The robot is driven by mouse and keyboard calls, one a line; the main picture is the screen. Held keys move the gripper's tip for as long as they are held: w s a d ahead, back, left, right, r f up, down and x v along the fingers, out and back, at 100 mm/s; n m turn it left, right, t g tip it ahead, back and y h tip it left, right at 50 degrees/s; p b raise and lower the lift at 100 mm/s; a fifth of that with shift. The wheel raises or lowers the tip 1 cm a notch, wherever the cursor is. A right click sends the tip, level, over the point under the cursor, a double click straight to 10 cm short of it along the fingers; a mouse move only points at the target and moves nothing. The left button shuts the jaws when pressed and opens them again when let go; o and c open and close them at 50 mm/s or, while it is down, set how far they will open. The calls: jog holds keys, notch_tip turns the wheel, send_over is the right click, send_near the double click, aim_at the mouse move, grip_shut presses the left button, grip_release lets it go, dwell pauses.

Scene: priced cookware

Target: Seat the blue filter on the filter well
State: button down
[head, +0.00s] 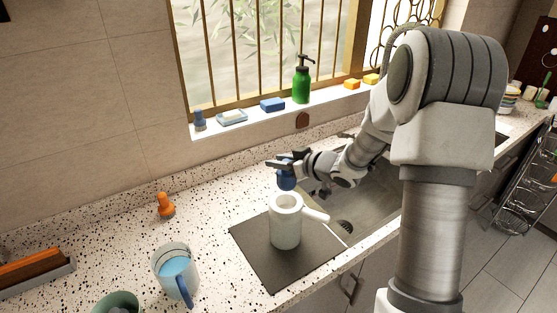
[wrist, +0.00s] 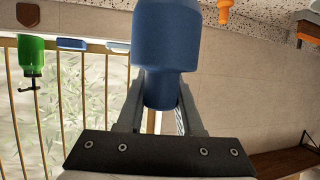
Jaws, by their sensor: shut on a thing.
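The blue filter (head: 286,181) hangs from my gripper (head: 287,162) in the head view, above a white pitcher (head: 286,224) on a dark mat. In the wrist view the filter (wrist: 166,35) shows a narrower neck between the two fingers of my gripper (wrist: 162,100), which are shut on it. The pitcher has an open round top with a darker hollow and a spout or handle to the right; a filter well cannot be told apart inside it. The filter's lower end looks just above the pitcher's rim, apart from it.
The dark mat (head: 262,262) lies beside the sink (head: 372,205). A jug with a blue handle (head: 176,268) and an orange knobbed piece (head: 165,206) stand on the speckled counter to the left. A green pump bottle (head: 303,80) stands on the sill behind.

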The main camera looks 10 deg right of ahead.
jog(key=b, duration=0.4)
send_over(279, 207)
jog(key=shift+f, duration=2.35)
jog(key=shift+p, duration=0.3)
jog(key=shift+f+b, duration=1.1)
jog(key=shift+f, duration=0.5)
jog(key=shift+f, duration=0.1)
jog(key=shift+f, duration=0.3)
jog(key=shift+f, duration=0.15)
dwell(0.4)
jog(key=shift+f+b, duration=0.75)
jog(key=shift+f, duration=0.1)
grip_release()
dwell(0.3)
